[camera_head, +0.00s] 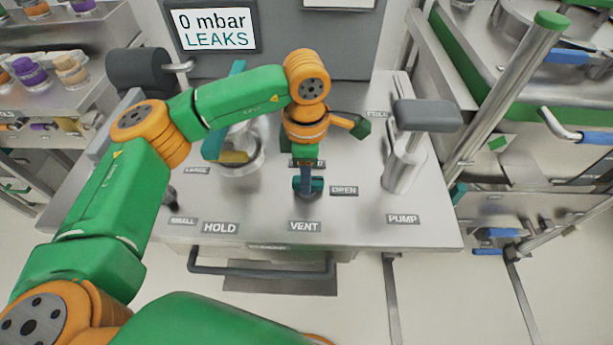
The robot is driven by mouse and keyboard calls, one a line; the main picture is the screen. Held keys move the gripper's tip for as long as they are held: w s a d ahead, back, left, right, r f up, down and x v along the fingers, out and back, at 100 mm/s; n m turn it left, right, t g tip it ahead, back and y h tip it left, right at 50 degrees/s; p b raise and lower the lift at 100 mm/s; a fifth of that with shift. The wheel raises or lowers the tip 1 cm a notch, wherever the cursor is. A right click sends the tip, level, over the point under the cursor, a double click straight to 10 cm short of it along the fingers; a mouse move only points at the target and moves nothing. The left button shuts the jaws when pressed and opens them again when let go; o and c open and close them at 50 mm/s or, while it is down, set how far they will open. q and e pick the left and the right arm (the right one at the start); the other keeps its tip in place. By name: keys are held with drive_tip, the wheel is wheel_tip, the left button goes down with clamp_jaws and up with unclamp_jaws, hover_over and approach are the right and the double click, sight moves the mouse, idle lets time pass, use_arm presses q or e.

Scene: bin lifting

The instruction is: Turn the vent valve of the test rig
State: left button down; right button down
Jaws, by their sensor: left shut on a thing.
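The test rig's steel top (345,238) lies ahead of me in the head view. The vent valve (307,192) stands at its middle, behind the VENT label (305,226). The OPEN label (344,190) is to its right; another label behind the valve is mostly covered. My left gripper (308,184) points down over the valve and is shut on its handle. The gripper and wrist hide much of the handle, so I cannot tell its exact angle. The display (213,28) reads "0 mbar LEAKS". My right gripper is not in view.
The pump (405,160) with a grey handle stands right of the valve. A round fitting with a teal handle (238,68) stands to the left, partly behind my arm. A bar handle (262,270) runs along the front. Racks (62,97) stand left; steel equipment (540,60) stands right.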

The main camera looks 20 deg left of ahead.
use_arm(q)
drive_tip(key=shift+r, duration=0.1)
idle(0.4)
drive_tip(key=c, duration=0.6)
unclamp_jaws()
drive_tip(key=shift+c, duration=0.2)
wheel_tip(320, 180, up, 7)
drive_tip(key=shift+r+b, duration=0.1)
drive_tip(key=shift+b, duration=0.4)
